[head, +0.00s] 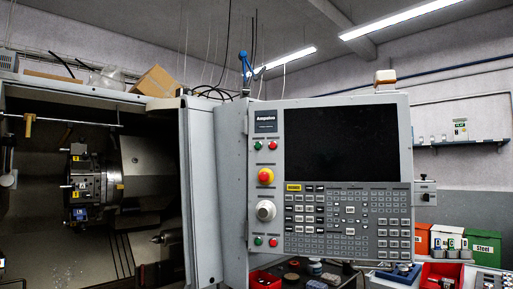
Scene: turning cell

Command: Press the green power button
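The grey control panel (349,241) of the machine stands in the middle of the head view, facing me. A second green button (258,241) sits beside another red one (273,242) at the lower left. The labels above both pairs are too small to read, so I cannot tell which green button is for power. Between the pairs are a red emergency knob (265,176) on yellow and a round grey dial (265,211). My gripper is not in view.
The panel's screen (340,145) is dark, above a block of keys. The lathe's open work area with its turret (88,185) is at left. Red bins (440,271) and a green box marked Steel (484,248) stand at lower right. Space before the panel looks clear.

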